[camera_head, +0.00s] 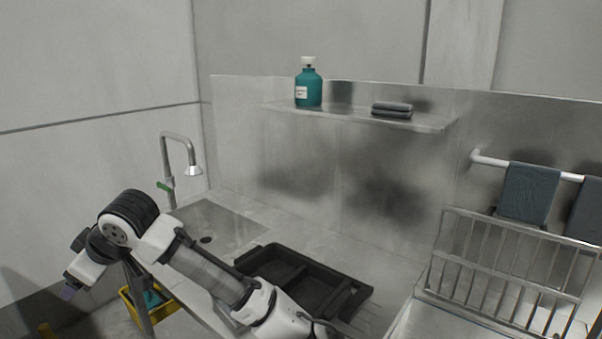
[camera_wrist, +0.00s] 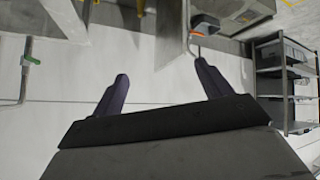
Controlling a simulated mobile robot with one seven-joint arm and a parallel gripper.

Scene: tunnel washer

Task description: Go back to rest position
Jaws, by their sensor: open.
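My gripper (camera_head: 69,291) is at the lower left of the head view, at the end of my bent arm. It is left of the counter and clear of it. In the wrist view, my gripper (camera_wrist: 162,76) shows two dark fingers spread apart with nothing between them. In the head view, a black divided tray (camera_head: 262,262) sits on the steel counter, partly hidden behind my arm.
A tap (camera_head: 176,137) with a green handle stands by the sink (camera_head: 215,226). A wall shelf (camera_head: 345,113) holds a teal bottle (camera_head: 309,88) and folded dark cloths (camera_head: 392,109). A metal rack (camera_head: 505,265) stands right. A yellow bucket (camera_head: 129,303) is below my arm.

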